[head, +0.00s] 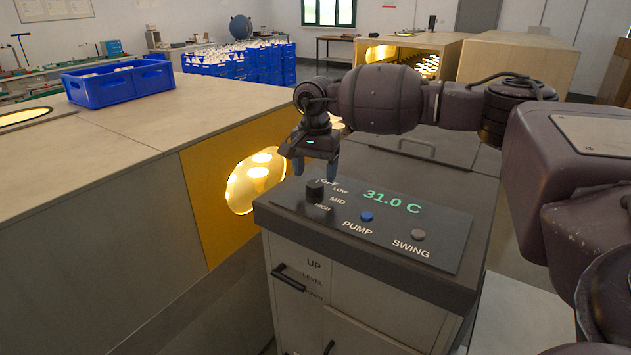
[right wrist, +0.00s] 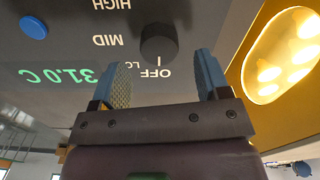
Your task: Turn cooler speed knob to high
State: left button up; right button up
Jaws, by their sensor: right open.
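The cooler's dark speed knob (head: 314,188) stands on the black control panel (head: 440,256), beside the labels OFF, LOW, MID and HIGH. It also shows in the right wrist view (right wrist: 159,42), with a small white mark on its OFF side. My right gripper (head: 315,171) is open, with blue fingertips pointing down just behind and above the knob. In the right wrist view the open fingers (right wrist: 164,72) are either side of the knob's line, with clear gaps and no visible contact. My left gripper is not in view.
The panel also has a blue PUMP button (head: 366,216), a grey SWING button (head: 418,235) and a green 31.0 C display (head: 392,201). A lever handle (head: 288,278) is on the cabinet front. A yellow-fronted lit chamber (head: 205,222) stands close on the left.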

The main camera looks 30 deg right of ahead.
aim_at(315, 183)
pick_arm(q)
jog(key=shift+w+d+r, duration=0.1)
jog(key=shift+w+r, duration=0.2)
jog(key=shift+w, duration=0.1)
pick_arm(e)
jog(key=shift+f, duration=1.65)
jog(key=shift+c, duration=0.3)
jog(key=c, duration=0.9)
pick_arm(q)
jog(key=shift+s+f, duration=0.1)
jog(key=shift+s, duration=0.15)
pick_arm(e)
jog(key=shift+o, duration=0.2)
